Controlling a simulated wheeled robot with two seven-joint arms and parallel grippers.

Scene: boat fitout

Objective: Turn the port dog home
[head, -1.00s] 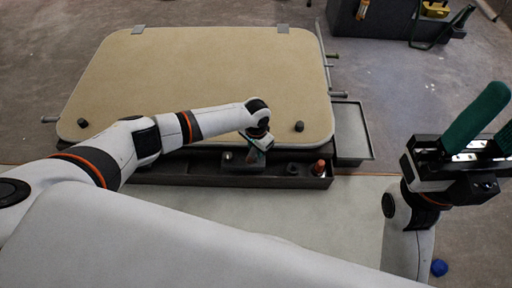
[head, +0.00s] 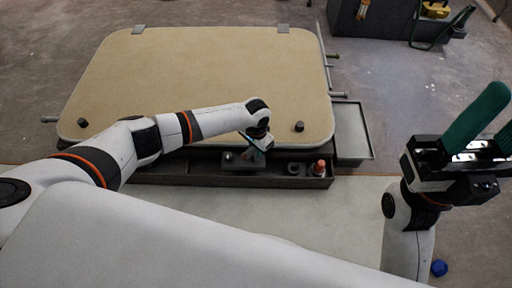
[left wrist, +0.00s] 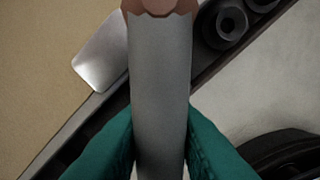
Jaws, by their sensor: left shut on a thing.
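The tan hatch panel (head: 200,80) lies flat in the head view, with a dark knob (head: 82,123) at its near left corner and another (head: 299,126) at its near right. I cannot tell which fitting is the port dog. My left gripper (head: 256,152) is over the panel's near edge, above a dark tray (head: 200,172). In the left wrist view its green fingers are shut on a grey bar (left wrist: 160,80) with a copper-coloured end. A bright metal plate (left wrist: 105,52) shows beside the bar. My right gripper (head: 492,125) is raised at the right, open and empty.
An orange-topped piece (head: 319,168) and a dark ring (head: 294,169) sit in the dark tray's right end. A shallow grey tray (head: 350,130) is to the right of the panel. A blue ball (head: 439,268) lies at the lower right. A dark bench (head: 385,22) stands at the back right.

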